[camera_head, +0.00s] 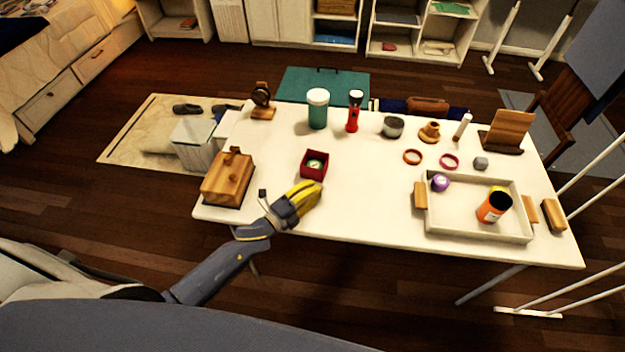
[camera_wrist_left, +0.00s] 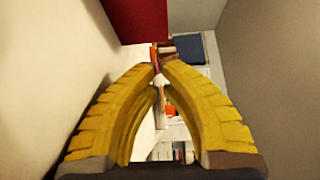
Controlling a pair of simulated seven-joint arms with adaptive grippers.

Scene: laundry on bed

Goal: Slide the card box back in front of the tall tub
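The card box is a small dark red box (camera_head: 315,164) with something green and white on its top or inside. It sits on the white table, nearer my side than the tall tub (camera_head: 318,108), which is teal with a white lid. My left gripper (camera_head: 312,190) is just on the near side of the box, low over the table, and its yellow fingers are together with nothing between them. In the left wrist view the fingertips (camera_wrist_left: 160,68) nearly meet, and a red surface, likely the box (camera_wrist_left: 137,20), is just beyond them. My right gripper is not in view.
A wooden box (camera_head: 228,178) stands on the table's left. A red flashlight (camera_head: 353,112) stands beside the tub. A white tray (camera_head: 478,232) with an orange cup (camera_head: 494,207) lies on the right. The table between box and tub is clear.

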